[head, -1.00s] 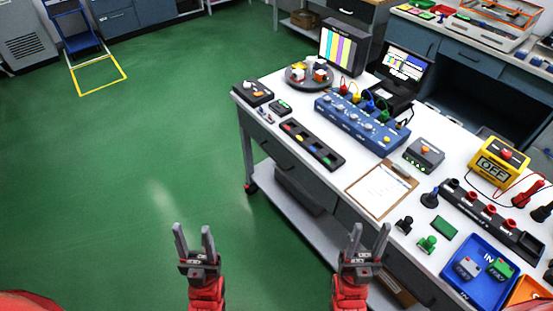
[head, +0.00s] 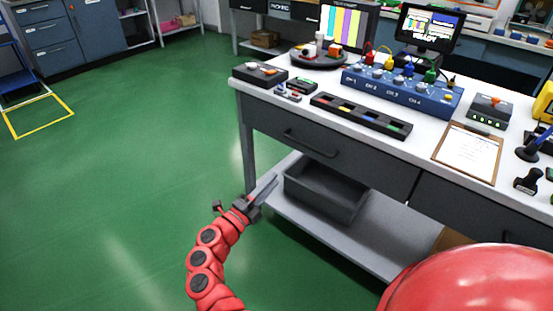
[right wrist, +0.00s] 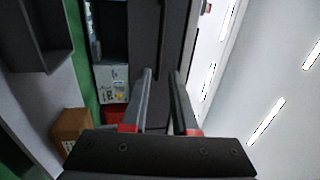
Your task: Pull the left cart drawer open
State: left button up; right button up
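The left cart drawer (head: 275,130) is a dark grey front under the white top, with a dark bar handle (head: 310,144). It looks closed, flush with the cart.
A grey bin (head: 325,188) stands on the cart's lower shelf (head: 385,235). A right drawer (head: 470,215) is beside the left one. The white top holds a blue channel box (head: 400,92), a parts tray (head: 360,117) and a clipboard (head: 467,152).

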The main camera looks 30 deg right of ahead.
aim_at(307, 146)
jog(key=b+x, duration=0.2)
jog(key=x, duration=1.5)
jog(key=shift+w+d+f, duration=0.1)
jog(key=shift+d, duration=0.05)
grip_shut()
dwell(0.7)
